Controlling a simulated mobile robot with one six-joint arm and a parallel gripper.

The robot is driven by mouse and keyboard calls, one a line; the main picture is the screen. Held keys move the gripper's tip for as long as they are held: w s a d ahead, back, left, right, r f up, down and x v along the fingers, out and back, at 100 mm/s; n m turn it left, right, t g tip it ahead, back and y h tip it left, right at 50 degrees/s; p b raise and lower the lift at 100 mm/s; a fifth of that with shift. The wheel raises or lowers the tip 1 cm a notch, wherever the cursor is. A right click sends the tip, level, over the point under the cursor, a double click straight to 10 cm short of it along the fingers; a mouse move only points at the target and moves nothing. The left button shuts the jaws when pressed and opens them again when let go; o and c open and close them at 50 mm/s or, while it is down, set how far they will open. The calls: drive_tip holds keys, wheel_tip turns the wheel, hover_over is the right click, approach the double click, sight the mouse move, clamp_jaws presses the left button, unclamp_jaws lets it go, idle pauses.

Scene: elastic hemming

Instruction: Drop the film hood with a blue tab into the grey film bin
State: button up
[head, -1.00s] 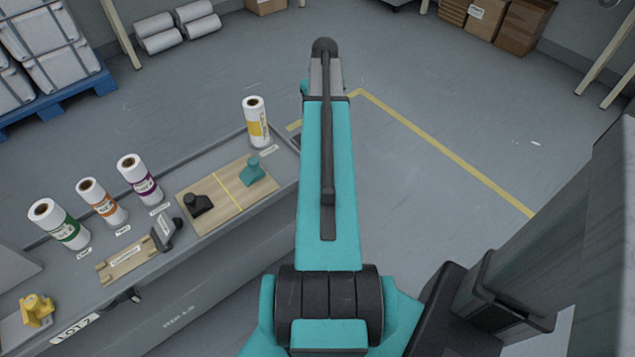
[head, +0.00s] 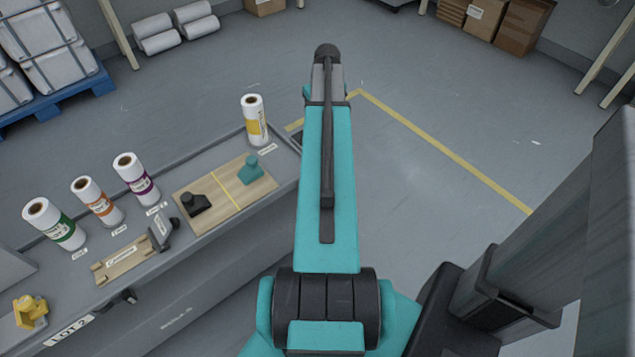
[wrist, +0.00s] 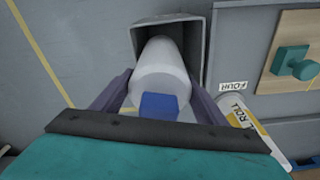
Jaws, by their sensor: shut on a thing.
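The film hood (wrist: 163,78) is a pale, rounded cylinder with a blue tab (wrist: 159,106) at its near end. My gripper (wrist: 160,92) is shut on it, with one dark finger on each side. The grey film bin (wrist: 208,45) is an open square box just beyond the hood in the wrist view. The hood's far end overlaps the bin's mouth in the picture; I cannot tell how far it is inside.
A grey bench (head: 225,150) stands left of my arm, carrying a yellow-banded roll (head: 254,120), several other labelled rolls and a wooden board (head: 222,205) with a black and a teal handle. Open floor (head: 400,150) with a yellow line lies ahead and right.

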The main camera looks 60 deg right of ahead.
drive_tip(key=shift+f+b, duration=1.4)
drive_tip(key=shift+f, duration=0.7)
drive_tip(key=o, duration=1.2)
drive_tip(key=shift+o, duration=0.2)
drive_tip(key=shift+r, duration=0.1)
drive_tip(key=r, duration=0.4)
drive_tip(key=s+r, duration=0.1)
drive_tip(key=r, duration=0.4)
drive_tip(key=a+r+p, duration=0.1)
drive_tip(key=r, duration=0.3)
drive_tip(key=shift+s+r, duration=0.2)
drive_tip(key=shift+r, duration=0.1)
